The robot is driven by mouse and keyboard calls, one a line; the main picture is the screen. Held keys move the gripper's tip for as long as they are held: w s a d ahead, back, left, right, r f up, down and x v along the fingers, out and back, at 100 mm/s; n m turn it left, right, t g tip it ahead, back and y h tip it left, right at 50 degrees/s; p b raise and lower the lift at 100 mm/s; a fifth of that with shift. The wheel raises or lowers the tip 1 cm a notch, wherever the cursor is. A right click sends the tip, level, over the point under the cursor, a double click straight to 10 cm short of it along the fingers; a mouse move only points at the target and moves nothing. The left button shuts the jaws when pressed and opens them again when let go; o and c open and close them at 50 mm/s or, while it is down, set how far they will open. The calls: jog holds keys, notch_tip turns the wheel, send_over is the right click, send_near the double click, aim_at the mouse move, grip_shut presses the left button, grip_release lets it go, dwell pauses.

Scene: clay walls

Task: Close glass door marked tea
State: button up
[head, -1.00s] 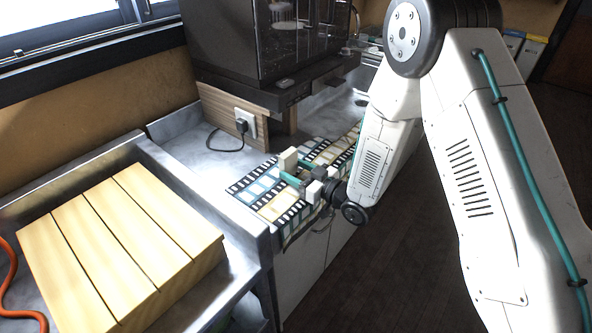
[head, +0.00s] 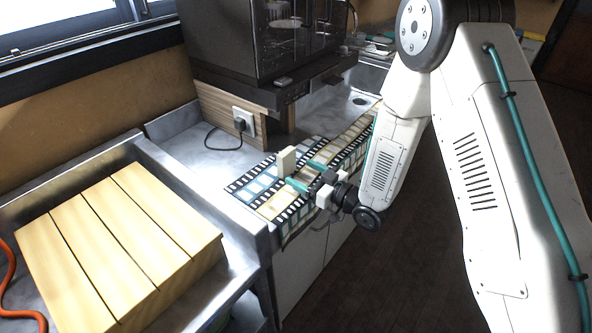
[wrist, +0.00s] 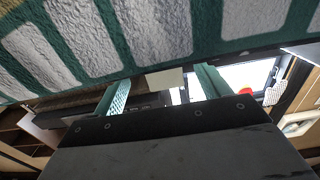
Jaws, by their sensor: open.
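A dark cabinet (head: 222,45) with a glass front (head: 300,38) stands on a wooden riser at the top of the head view. Its top is cut off by the frame, no tea label can be read, and I cannot tell whether the glass door is open or shut. My gripper (head: 296,175) is low over the patterned cloth, in front of and below the cabinet. Its two teal fingers are apart with nothing held, and they also show in the wrist view (wrist: 160,90). A small cream block (head: 286,160) is just beyond the fingers.
The patterned cloth (head: 262,192) lies over the counter's front edge. A slatted wooden board (head: 115,240) sits in the sink area at left. A plug and cable (head: 240,125) are by the riser. Bare counter (head: 190,145) is free left of the cloth.

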jog(key=v, duration=0.8)
jog(key=shift+s+d, duration=0.15)
jog(key=shift+d, duration=0.05)
